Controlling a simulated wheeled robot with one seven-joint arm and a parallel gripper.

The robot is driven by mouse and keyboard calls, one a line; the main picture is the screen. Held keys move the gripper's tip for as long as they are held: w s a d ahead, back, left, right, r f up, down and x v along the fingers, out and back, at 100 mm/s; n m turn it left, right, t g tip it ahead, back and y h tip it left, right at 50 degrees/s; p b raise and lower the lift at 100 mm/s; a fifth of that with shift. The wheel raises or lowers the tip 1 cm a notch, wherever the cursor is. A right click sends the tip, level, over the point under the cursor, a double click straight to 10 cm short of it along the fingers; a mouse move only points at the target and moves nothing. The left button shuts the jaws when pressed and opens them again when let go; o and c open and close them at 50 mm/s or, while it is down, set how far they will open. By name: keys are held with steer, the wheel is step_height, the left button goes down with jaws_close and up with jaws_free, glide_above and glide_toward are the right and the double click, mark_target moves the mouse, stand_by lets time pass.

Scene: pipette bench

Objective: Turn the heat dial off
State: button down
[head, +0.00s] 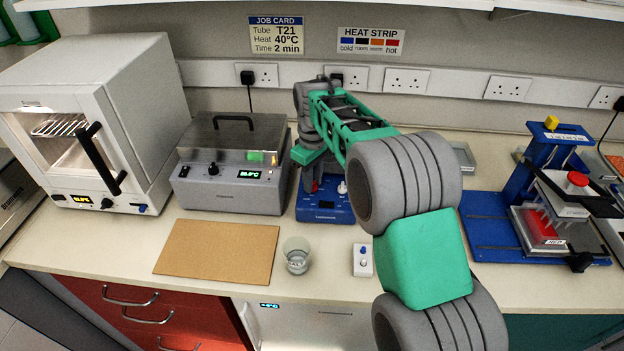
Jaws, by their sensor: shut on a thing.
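The grey heater (215,200) with a dark clear lid stands left of centre. A small dark dial (213,169) sits on its front, left of a lit green display (249,174) too small to read surely. My gripper (310,180) points down over the left part of a blue device (325,210), right of the heater and apart from its dial. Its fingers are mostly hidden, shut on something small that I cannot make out. The blue device has a white knob (342,188) at its right.
A white oven (100,110) stands at the left with its own knob. A brown board (215,250), a glass beaker (297,262) and a small white switch box (362,262) lie in front. A blue stand (485,230) is at the right. My arm crosses the centre.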

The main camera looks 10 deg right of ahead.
steer(key=n, duration=0.7)
steer(key=shift+w+r, duration=0.1)
stand_by(0.4)
steer(key=c, duration=1.2)
jaws_free()
step_height(320, 180, up, 8)
steer(key=shift+f+b, duration=0.15)
steer(key=shift+b, duration=0.3)
